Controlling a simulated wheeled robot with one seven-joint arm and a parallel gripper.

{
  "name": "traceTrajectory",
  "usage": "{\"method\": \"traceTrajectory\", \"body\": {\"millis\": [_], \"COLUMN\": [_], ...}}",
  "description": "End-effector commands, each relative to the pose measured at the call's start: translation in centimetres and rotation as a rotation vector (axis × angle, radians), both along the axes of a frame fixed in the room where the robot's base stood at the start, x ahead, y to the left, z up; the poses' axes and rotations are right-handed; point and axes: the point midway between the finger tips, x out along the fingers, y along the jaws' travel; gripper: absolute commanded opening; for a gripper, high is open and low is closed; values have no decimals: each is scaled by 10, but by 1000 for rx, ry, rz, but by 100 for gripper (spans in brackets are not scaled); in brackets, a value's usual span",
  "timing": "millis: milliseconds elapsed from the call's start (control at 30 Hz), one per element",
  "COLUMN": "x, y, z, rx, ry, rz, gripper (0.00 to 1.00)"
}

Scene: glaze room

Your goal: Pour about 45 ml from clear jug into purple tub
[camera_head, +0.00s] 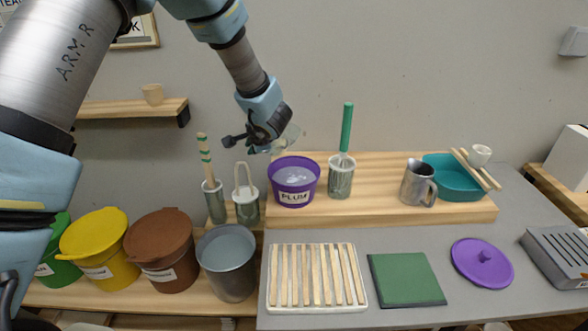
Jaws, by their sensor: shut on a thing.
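The purple tub (294,197), labelled PLUM, stands open on the raised wooden shelf and holds a pale lavender liquid. My gripper (268,136) is above the tub's left side, shut on the clear jug (289,138). The jug is small and see-through, partly hidden by the gripper, and seems tilted over the tub, apart from it. I cannot make out its liquid level or any stream.
A green-handled tool stands in a pot (341,178) just right of the tub. Two more tool pots (247,208) (215,203) stand to its left. A metal pitcher (416,186) and teal basin (455,185) are farther right. A slatted rack (316,304), green mat (405,278) and purple lid (482,263) lie in front.

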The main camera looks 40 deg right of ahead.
Motion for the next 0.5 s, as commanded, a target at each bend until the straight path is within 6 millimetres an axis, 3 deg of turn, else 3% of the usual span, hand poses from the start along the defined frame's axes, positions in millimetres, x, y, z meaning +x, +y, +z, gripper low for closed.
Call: {"method": "traceTrajectory", "body": {"millis": [300, 500], "x": [1, 3], "y": [0, 0], "z": [10, 6], "rx": [27, 45], "ry": [109, 182], "rz": [0, -1], "gripper": [0, 0]}}
